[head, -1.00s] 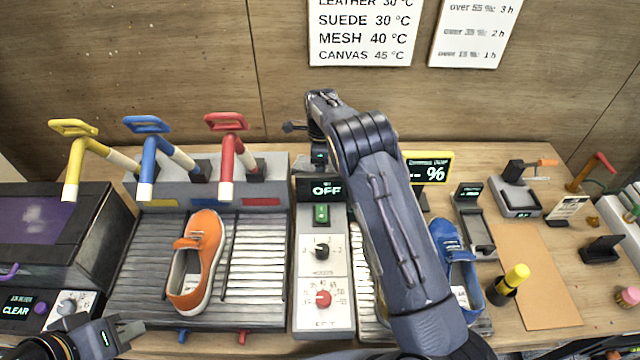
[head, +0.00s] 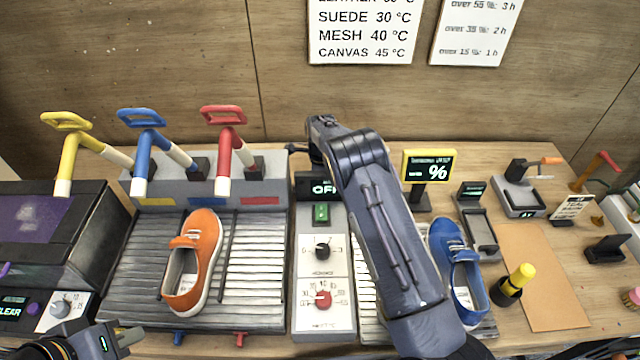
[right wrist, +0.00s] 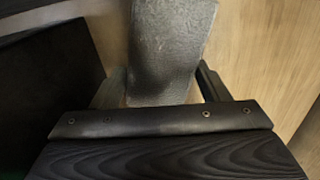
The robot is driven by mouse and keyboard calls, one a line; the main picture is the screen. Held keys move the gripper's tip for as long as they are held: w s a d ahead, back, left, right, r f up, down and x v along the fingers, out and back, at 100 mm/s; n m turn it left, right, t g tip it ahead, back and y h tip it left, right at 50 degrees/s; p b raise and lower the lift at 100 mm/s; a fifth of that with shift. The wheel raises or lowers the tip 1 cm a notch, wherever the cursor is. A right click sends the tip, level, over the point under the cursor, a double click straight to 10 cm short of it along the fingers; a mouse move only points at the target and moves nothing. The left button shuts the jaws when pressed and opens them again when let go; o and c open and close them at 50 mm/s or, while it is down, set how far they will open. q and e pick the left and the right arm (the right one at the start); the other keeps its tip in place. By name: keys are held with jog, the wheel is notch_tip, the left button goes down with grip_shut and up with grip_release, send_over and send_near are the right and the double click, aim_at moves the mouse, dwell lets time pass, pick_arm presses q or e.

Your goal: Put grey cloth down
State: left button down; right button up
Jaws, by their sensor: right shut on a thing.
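The grey cloth (right wrist: 168,45) shows in the right wrist view as a dull grey, textured piece between the fingers of my right gripper (right wrist: 160,90). The gripper is shut on it. In the head view my right arm reaches over the bench to the back, behind the control panel, and hides its gripper and the cloth. My left gripper (head: 120,338) is at the lower left corner of the head view, away from the cloth; its jaw gap is not clear.
An orange shoe (head: 195,255) lies on the left grey slatted rack (head: 255,270). A blue shoe (head: 455,265) lies right of my right arm. The control panel (head: 322,270) stands between them.

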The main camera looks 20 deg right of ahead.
jog(key=o, duration=1.5)
jog(key=shift+c, duration=0.2)
